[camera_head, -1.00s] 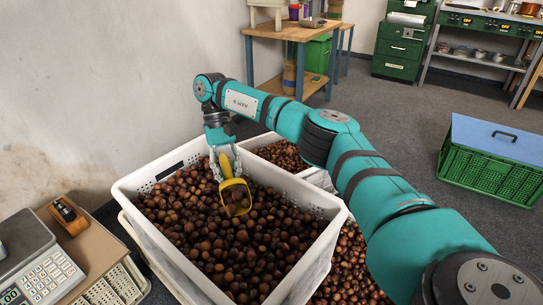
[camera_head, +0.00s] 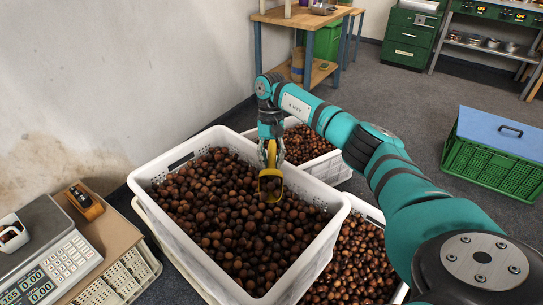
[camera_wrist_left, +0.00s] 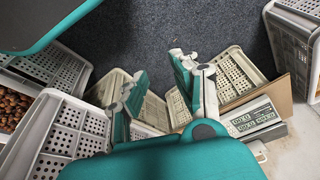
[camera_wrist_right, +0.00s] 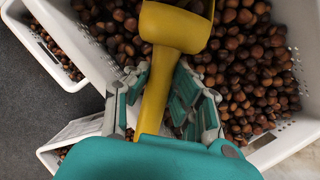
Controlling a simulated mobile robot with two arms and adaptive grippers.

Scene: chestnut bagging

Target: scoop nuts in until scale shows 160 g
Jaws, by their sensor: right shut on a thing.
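My right gripper (camera_head: 270,148) is shut on the handle of a yellow scoop (camera_head: 271,194), which also shows large in the right wrist view (camera_wrist_right: 174,27). The scoop is over the far part of a white crate (camera_head: 187,252) full of brown nuts (camera_head: 232,222), its bowl at the nut surface with nuts showing in it. At the left edge, a white container (camera_head: 14,228) with some dark contents is on the scale (camera_head: 56,262).
More nut crates stand behind (camera_head: 328,170) and to the right (camera_head: 372,214) of the full one. A small orange-brown object (camera_head: 84,202) lies behind the scale. A green crate with a blue lid (camera_head: 497,140) stands on the floor at right. A wooden workbench (camera_head: 300,20) is farther back.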

